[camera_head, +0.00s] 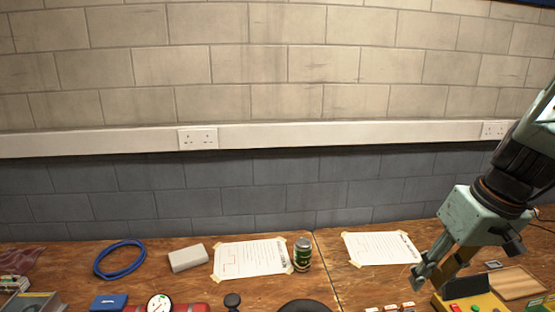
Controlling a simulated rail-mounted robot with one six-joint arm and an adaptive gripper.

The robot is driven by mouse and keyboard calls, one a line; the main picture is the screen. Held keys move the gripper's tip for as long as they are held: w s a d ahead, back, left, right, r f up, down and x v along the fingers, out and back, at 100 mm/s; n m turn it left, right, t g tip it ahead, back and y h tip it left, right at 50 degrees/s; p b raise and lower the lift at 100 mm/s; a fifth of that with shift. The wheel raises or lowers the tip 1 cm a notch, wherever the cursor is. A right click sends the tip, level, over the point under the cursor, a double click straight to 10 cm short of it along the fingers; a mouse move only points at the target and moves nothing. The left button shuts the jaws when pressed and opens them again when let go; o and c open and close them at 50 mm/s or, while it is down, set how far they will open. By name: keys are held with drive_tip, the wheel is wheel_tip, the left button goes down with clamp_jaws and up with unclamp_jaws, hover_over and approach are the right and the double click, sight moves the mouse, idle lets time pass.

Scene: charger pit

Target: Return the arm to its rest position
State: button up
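My arm comes in from the right edge, with a pale green wrist block and dark joints. My gripper (430,283) hangs down and to the left over the right part of the bench, close to a yellow box (482,301). Its fingers are seen at an angle, so I cannot tell whether they are open or shut. I see no object clearly held. Whether the fingertips touch the yellow box is not clear.
A block wall with sockets (198,139) stands behind.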

drive_tip(key=s+a+r+g, duration=0.1)
drive_tip(key=s+a+r, duration=0.4)
drive_tip(key=s+a, duration=0.65)
drive_tip(key=s+a+r+t+h, duration=0.1)
drive_tip(key=s+a+r+t, duration=0.1)
drive_tip(key=s+r, duration=0.7)
drive_tip(key=shift+s+a+m+h, duration=0.4)
drive_tip(key=shift+s+a, duration=0.15)
drive_tip(key=shift+s, duration=0.15)
drive_tip(key=shift+r, duration=0.1)
idle(0.7)
